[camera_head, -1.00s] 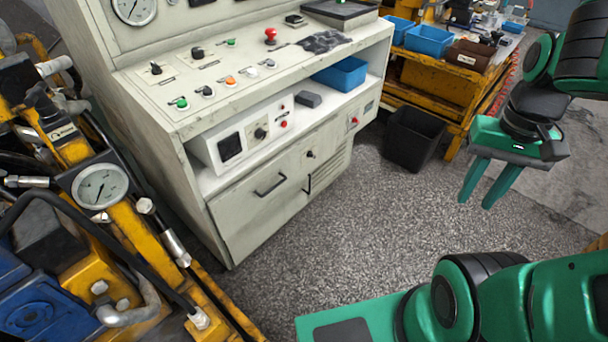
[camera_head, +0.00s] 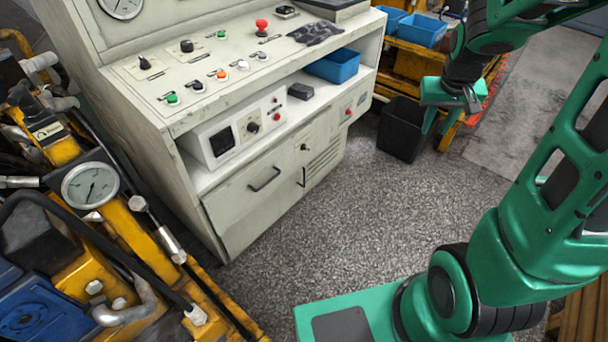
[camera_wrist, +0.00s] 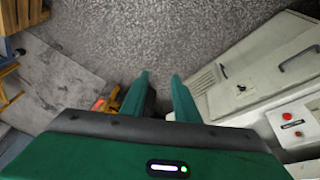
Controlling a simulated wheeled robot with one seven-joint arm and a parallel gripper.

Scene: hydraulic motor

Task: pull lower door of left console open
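The grey console (camera_head: 180,140) stands left of centre in the head view. Its lower door (camera_head: 245,215) is a light grey panel with a black bar handle (camera_head: 264,180) near its top and looks shut. In the wrist view the door (camera_wrist: 265,85) and its handle (camera_wrist: 299,58) are at the right. My gripper (camera_head: 436,128) is to the right of the console in the head view, apart from the door. In the wrist view my gripper (camera_wrist: 159,76) has its two fingers spread with nothing between them.
A second, narrow handle (camera_head: 303,177) sits right of the door. A black bin (camera_head: 400,130) stands by the yellow workbench (camera_head: 410,70). Yellow machinery with a gauge (camera_head: 90,185) is close on the left. The speckled floor (camera_head: 330,235) before the console is clear.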

